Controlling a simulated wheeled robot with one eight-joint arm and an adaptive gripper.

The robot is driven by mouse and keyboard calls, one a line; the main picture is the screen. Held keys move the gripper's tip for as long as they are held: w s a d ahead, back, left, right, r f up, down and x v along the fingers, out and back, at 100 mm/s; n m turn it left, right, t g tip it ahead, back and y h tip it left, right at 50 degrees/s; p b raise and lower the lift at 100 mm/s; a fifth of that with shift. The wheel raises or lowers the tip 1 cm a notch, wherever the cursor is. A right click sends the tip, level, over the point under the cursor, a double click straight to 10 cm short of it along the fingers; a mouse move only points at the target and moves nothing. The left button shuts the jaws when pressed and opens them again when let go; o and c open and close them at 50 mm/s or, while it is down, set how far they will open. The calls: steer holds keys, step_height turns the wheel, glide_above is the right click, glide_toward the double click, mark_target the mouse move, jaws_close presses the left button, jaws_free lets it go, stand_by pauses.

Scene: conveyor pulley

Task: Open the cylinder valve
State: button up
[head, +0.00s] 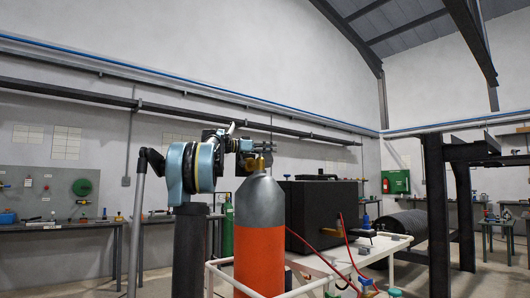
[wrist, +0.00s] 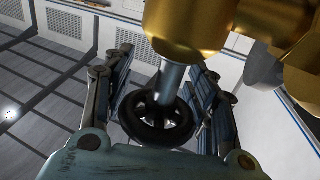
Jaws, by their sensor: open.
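The gas cylinder (head: 259,225) stands upright in the head view, with a grey shoulder and an orange body. Its brass valve (head: 256,162) sits on top, and its brass body fills the top of the wrist view (wrist: 190,25). The valve's black spoked handwheel (wrist: 155,120) is on a pale metal stem, between my gripper's two fingers in the wrist view. My gripper (head: 262,146) is at valve height, and in the wrist view its fingers (wrist: 165,78) are spread on either side of the handwheel. I cannot tell whether either finger touches the rim.
A white-railed frame (head: 212,275) surrounds the cylinder's lower part. Red hoses (head: 325,262) run over a white table (head: 350,252) at right. A large black box (head: 320,215) stands close behind the cylinder. A green cylinder (head: 227,230) stands behind left. Dark steel posts (head: 437,215) stand at right.

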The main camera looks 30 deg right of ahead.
steer(key=c, duration=0.8)
steer(key=shift+c, duration=0.2)
